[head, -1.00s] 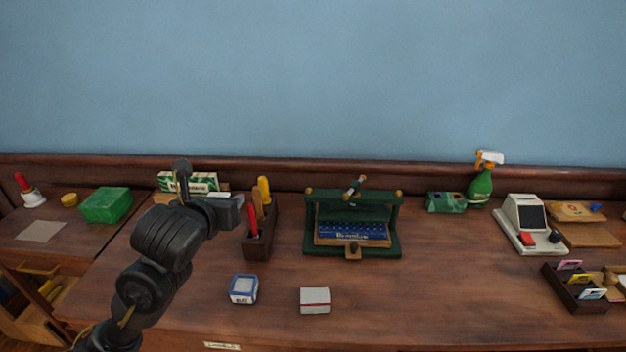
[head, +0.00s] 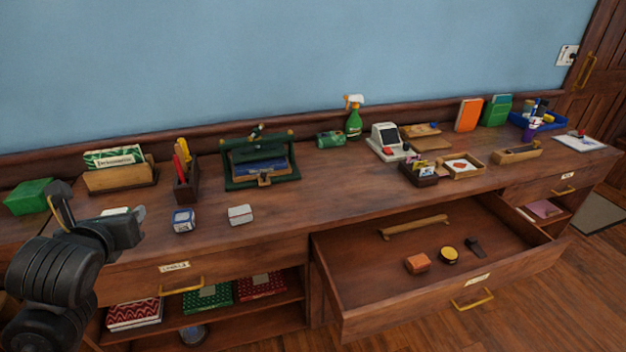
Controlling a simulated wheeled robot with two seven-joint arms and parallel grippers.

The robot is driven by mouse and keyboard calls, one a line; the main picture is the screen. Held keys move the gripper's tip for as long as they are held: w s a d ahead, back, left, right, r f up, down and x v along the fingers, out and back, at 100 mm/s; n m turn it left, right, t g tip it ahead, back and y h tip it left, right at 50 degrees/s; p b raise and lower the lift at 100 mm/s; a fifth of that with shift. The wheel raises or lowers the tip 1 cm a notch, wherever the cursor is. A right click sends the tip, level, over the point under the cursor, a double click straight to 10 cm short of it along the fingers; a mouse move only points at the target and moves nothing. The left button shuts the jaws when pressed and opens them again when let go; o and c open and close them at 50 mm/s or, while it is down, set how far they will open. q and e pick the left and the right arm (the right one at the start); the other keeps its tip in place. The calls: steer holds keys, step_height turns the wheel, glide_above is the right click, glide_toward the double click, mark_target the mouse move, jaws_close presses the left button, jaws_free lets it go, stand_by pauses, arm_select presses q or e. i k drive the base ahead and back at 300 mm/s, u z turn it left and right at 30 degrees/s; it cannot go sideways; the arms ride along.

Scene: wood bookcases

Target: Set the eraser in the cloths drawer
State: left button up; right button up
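A small white block with a thin reddish stripe (head: 240,215) lies on the counter near its front edge; it may be the eraser, but I cannot be sure. An open drawer (head: 395,318) juts out at lower right; its label (head: 477,280) is too small to read. Inside lie an orange-brown block (head: 417,263), a round yellow-topped tin (head: 448,255), a dark small object (head: 474,247) and a wooden bar (head: 414,227). My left gripper (head: 139,214) is at the left, above the counter's front edge, left of the white block; its fingers are unclear. My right gripper is out of view.
A blue-and-white box (head: 184,220) stands left of the white block. Behind are a pen holder (head: 186,188), a green press (head: 261,180) and a spray bottle (head: 354,122). A closed labelled drawer (head: 220,268) sits left of the open one.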

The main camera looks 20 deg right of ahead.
mark_target(350, 284)
steer(key=z, duration=2.4)
steer(key=i, duration=2)
steer(key=u, duration=3.65)
